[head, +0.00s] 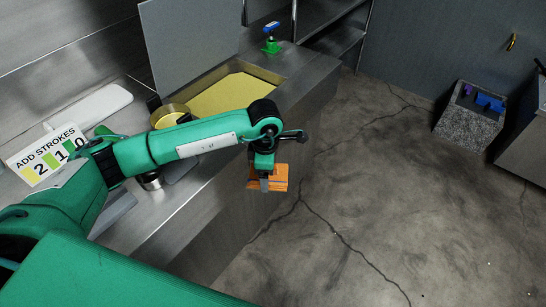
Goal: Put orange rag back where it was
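The orange rag (281,175) is in the head view beside the front face of the steel counter, below its top edge. My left arm reaches across the counter from the left, and my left gripper (264,185) points down at the rag. A grey finger lies in front of the cloth with orange showing on both sides, and the gripper looks shut on it. The other finger is hidden. I cannot tell whether the rag also touches the counter face. My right gripper is not in view.
The counter holds a yellow griddle surface (235,95) with a raised grey lid (190,45), a brass ring (168,116), a blue-and-green valve (271,38) and a score sign (45,155). A stone bin (468,118) stands on the floor at right. The floor between is clear.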

